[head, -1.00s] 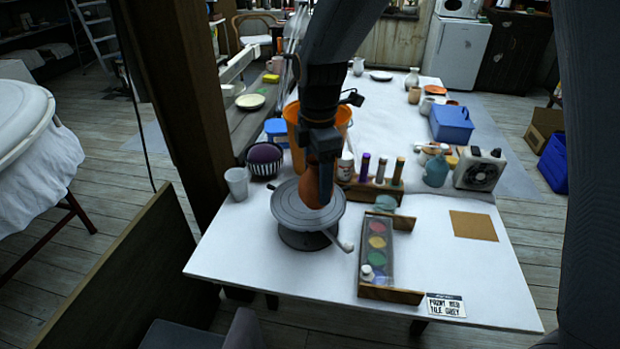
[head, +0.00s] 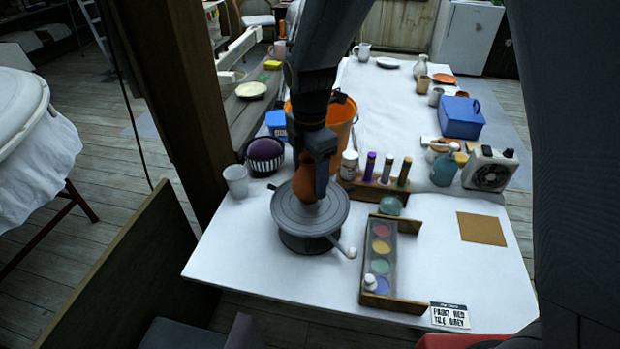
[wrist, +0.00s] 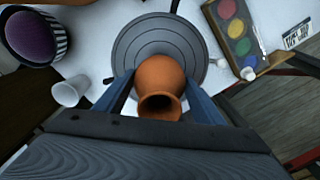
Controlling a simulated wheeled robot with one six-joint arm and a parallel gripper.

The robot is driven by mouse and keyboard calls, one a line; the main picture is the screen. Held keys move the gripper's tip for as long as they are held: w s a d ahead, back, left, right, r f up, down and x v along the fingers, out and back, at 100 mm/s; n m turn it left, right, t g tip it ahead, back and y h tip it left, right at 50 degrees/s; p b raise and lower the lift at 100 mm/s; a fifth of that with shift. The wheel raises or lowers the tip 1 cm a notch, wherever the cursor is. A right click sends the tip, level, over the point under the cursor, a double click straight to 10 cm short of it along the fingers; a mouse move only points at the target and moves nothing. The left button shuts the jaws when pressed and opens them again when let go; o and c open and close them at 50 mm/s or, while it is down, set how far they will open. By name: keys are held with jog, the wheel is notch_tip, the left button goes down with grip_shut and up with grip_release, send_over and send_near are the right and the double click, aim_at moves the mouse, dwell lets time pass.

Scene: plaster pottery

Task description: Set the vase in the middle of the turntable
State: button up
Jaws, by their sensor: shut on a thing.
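The terracotta vase (head: 305,184) is upright between the fingers of my gripper (head: 318,178), at or just above the grey turntable (head: 290,214). In the wrist view the vase (wrist: 161,84) shows its open mouth toward the camera, with a finger of my gripper (wrist: 160,98) on each side. The turntable (wrist: 140,40) shows its rings behind the vase. The vase looks near the middle of the disc, a little toward one side. I cannot tell whether its base touches the disc; my gripper hides part of it.
A white cup (head: 236,182) and a striped bowl with a purple pad (head: 264,155) stand left of the turntable. An orange bucket (head: 343,122) and a rack of bottles (head: 375,190) stand behind. A paint palette (head: 380,262) is close on the right, near the turntable's white-knobbed handle (head: 350,252).

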aim_at(310, 158)
jog(key=shift+f, duration=0.85)
jog(key=shift+f, duration=0.2)
jog(key=o, duration=1.3)
jog(key=shift+c, duration=0.2)
notch_tip(310, 158, up, 12)
jog(key=b, duration=0.3)
jog(key=shift+r, duration=0.25)
jog(key=s+d+f+m, duration=0.3)
jog(key=s+d+m, duration=0.1)
jog(key=d+m, duration=0.3)
jog(key=s+d+f+m, duration=0.2)
jog(key=s+d+m, duration=0.1)
jog(key=d+m, duration=0.5)
jog(key=s+d+f+m+t, duration=0.1)
jog(key=s+d+f+m, duration=0.2)
jog(key=d+m, duration=0.5)
jog(key=shift+s+d+f+m, duration=0.3)
jog(key=shift+s+m, duration=0.55)
jog(key=shift+m, duration=0.35)
jog(key=shift+a, duration=0.1)
